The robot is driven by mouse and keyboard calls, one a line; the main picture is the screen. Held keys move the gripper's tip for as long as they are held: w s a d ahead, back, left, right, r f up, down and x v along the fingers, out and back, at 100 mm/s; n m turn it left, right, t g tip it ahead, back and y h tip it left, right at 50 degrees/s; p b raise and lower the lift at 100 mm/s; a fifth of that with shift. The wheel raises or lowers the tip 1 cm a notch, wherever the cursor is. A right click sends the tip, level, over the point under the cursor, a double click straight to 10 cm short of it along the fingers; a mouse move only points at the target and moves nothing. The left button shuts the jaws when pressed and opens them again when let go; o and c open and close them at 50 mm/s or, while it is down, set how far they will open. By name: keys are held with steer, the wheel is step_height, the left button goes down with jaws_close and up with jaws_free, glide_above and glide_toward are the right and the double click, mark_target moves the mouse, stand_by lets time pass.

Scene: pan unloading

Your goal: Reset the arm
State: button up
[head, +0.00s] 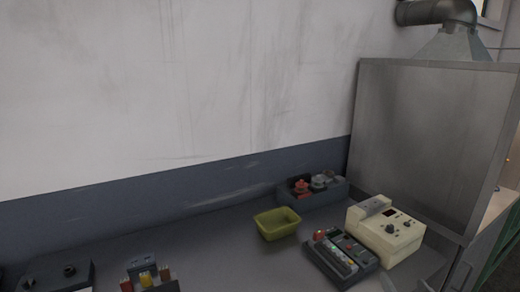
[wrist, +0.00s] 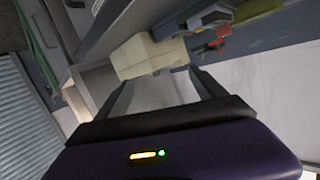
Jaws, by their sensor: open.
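My gripper (wrist: 163,78) shows in the wrist view, with its two dark fingers spread apart and nothing between them. It is open and empty. The wrist view is strongly tilted. A cream box-shaped device (wrist: 148,56) lies beyond the fingertips there, apparently apart from them. The same kind of cream device (head: 385,232) stands on the grey worktop (head: 215,250) in the head view. My arm and gripper do not show in the head view.
A yellow-green bin (head: 277,223) stands mid-worktop. A dark control panel (head: 341,257) sits beside the cream device. A grey tray with knobs (head: 312,192) is near the wall. A tall metal panel (head: 432,140) bounds the right. Dark boxes (head: 150,279) stand at front left.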

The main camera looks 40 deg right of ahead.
steer(key=a+r+n+t+y, duration=0.2)
steer(key=a+n+t, duration=0.25)
steer(key=a, duration=2.05)
steer(key=s+a+n+y, duration=0.3)
steer(key=s+a+y, duration=0.1)
steer(key=a, duration=0.3)
steer(key=s+a+f+n+y, duration=0.1)
steer(key=s+a+n+y, duration=0.3)
steer(key=a, duration=0.3)
steer(key=shift+s+a+f+y+b, duration=0.25)
steer(key=shift+y+b, duration=0.05)
steer(key=shift+y, duration=0.6)
steer(key=shift+t, duration=0.25)
steer(key=shift+c, duration=0.2)
